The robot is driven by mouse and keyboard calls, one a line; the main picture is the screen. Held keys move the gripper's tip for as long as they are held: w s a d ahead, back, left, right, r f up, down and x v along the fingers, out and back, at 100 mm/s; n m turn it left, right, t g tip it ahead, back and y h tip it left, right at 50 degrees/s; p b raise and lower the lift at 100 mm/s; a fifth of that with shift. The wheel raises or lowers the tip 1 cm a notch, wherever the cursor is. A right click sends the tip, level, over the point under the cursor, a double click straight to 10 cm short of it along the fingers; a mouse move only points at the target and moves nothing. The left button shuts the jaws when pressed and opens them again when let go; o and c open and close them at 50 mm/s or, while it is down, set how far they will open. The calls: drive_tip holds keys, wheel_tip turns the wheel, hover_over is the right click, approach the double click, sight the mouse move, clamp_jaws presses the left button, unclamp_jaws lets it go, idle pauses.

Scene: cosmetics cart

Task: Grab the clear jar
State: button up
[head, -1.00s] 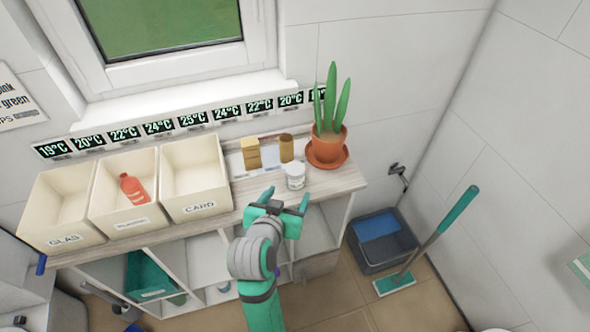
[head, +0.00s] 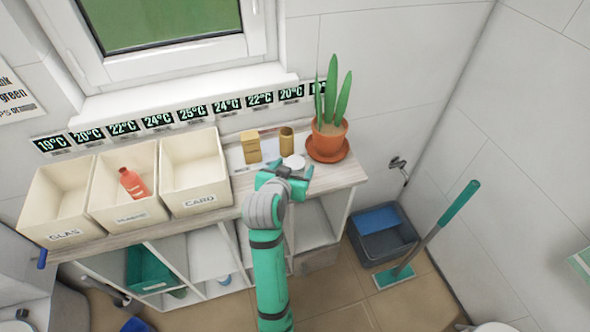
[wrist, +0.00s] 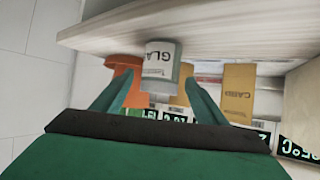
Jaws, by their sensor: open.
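The clear jar (head: 294,161) stands on the shelf top in front of the small containers; in the head view its white lid shows and its body is mostly hidden behind my gripper (head: 287,172). In the wrist view, which is upside down, the jar (wrist: 160,60) shows a white label reading "GLA". My gripper (wrist: 158,90) is open, with its green fingers on either side of the jar's line. I cannot tell whether the fingers touch it.
An orange plant pot (head: 327,140) on a saucer stands right of the jar. A yellow card box (head: 250,147) and a brown container (head: 286,142) stand behind it. Labelled bins (head: 196,196) fill the left; one holds a red bottle (head: 132,183).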

drive_tip(key=shift+x, duration=0.9)
drive_tip(key=c, duration=1.2)
drive_tip(key=shift+r, duration=0.15)
